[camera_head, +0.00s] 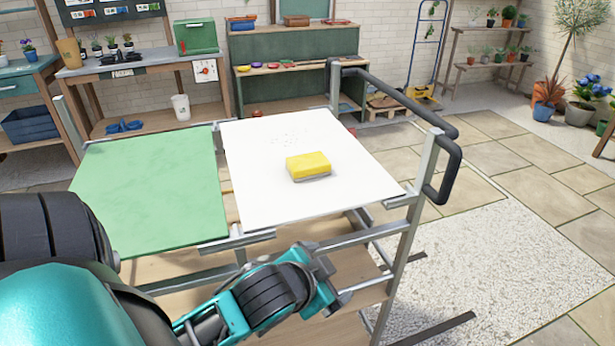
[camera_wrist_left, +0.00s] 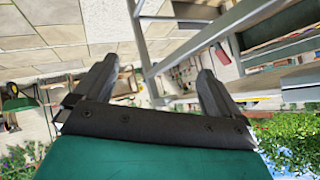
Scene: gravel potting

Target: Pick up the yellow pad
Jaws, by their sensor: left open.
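The yellow pad (camera_head: 308,164) lies flat on the white panel (camera_head: 255,190) on top of the metal-framed cart. It has a yellow top and a greyish underside. My left arm reaches in from the lower left in the head view, its end low beside the cart's front edge, well below and apart from the pad. In the left wrist view my left gripper (camera_wrist_left: 158,82) has its two dark fingers spread wide with nothing between them. The pad cannot be made out in that view. My right gripper is in neither view.
A green panel (camera_head: 160,195) lies left of the white one. The cart's black handle (camera_head: 452,155) rises at its right side, with grey metal posts and rails around the front. Dark specks (camera_head: 290,138) lie on the white panel behind the pad. The panel around the pad is otherwise clear.

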